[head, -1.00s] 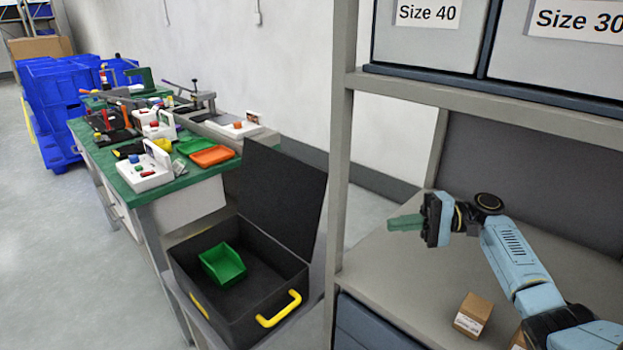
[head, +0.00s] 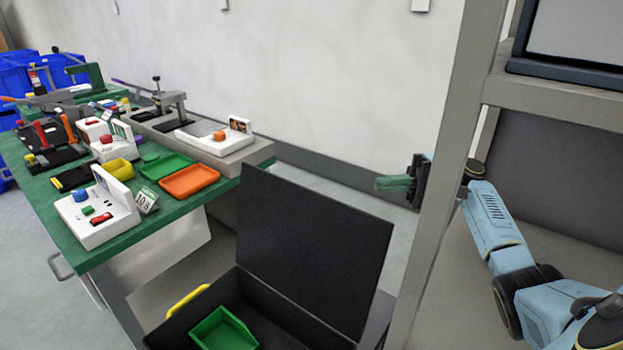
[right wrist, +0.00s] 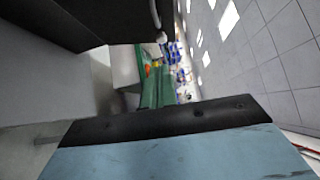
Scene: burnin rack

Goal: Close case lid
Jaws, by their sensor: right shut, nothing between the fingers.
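The black case (head: 258,291) stands open at the bottom centre of the head view, its lower part cut off by the frame. Its black lid (head: 315,250) stands up, leaning back, on the side toward the shelf post. A green bin (head: 224,331) sits inside the case. My right gripper (head: 380,183) has green fingers, shut and empty, pointing left. It is above and to the right of the lid's top edge, apart from it in the picture. The shelf post hides part of my right wrist. My left gripper is out of view.
A grey shelf post (head: 455,170) stands between the case and my right arm. A green-topped workbench (head: 115,245) with a white control box (head: 97,215), an orange tray (head: 190,181) and other devices lies left. Free wall space lies behind the lid.

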